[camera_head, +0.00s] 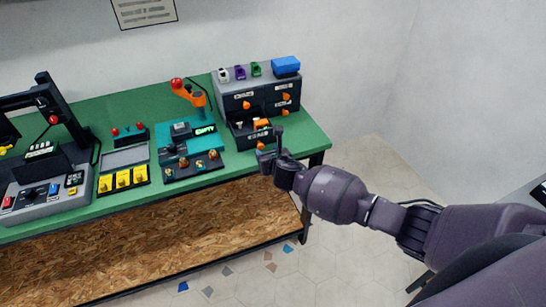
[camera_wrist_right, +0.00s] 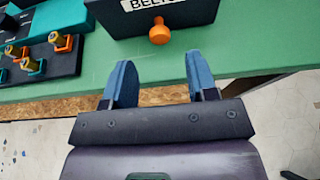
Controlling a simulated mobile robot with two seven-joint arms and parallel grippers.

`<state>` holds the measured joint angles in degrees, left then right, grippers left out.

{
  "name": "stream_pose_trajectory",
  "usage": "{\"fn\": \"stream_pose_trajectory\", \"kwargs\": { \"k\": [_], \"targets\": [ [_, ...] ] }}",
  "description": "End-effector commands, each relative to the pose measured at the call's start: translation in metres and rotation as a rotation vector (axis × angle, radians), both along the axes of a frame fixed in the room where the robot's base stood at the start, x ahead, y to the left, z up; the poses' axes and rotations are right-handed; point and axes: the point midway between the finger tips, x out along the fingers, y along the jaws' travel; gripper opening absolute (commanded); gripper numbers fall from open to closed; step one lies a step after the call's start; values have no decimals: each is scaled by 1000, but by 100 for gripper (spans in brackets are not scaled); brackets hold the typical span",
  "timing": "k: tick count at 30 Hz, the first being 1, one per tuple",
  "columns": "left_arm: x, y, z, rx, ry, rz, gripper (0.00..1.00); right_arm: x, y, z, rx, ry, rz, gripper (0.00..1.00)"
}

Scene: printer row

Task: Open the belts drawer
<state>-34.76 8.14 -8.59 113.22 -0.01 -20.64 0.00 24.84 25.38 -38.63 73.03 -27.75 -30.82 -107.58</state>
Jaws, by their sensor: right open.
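The belts drawer (camera_head: 240,138) is the lower left drawer of a grey cabinet (camera_head: 228,88) at the bench's right end. In the head view it stands pulled out, with something orange inside. Its label, partly cut off, and orange knob (camera_wrist_right: 159,31) show in the right wrist view. The knob also shows in the head view (camera_head: 261,146). My right gripper (camera_head: 266,152) is just in front of the drawer. In the wrist view its two blue fingers (camera_wrist_right: 164,85) are open and empty, with the knob ahead of them, apart from them. My left gripper is not in view.
Other drawers with orange knobs (camera_head: 286,97) look shut. A blue box (camera_head: 286,66) and small coloured items sit on the cabinet. A teal machine (camera_head: 178,148) and a dark tray of small parts (camera_head: 192,168) stand left of it. The green bench edge runs below the gripper.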

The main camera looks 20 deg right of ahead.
Motion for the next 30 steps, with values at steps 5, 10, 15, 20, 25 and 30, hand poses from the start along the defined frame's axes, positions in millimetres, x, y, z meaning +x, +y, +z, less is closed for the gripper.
{"fn": "stream_pose_trajectory", "kwargs": {
  "k": [5,10,15,20,25,30],
  "targets": [
    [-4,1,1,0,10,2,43,-24,-1,10,-1,0,1,53],
    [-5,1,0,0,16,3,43,-40,-2,16,-1,0,0,53],
    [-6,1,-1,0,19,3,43,-48,-2,20,-1,0,0,53],
    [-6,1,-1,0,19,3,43,-50,-1,20,-1,0,1,53],
    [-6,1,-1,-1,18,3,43,-49,-1,20,-1,0,0,53],
    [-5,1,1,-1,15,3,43,-49,-1,20,-1,0,0,53]
  ]
}}
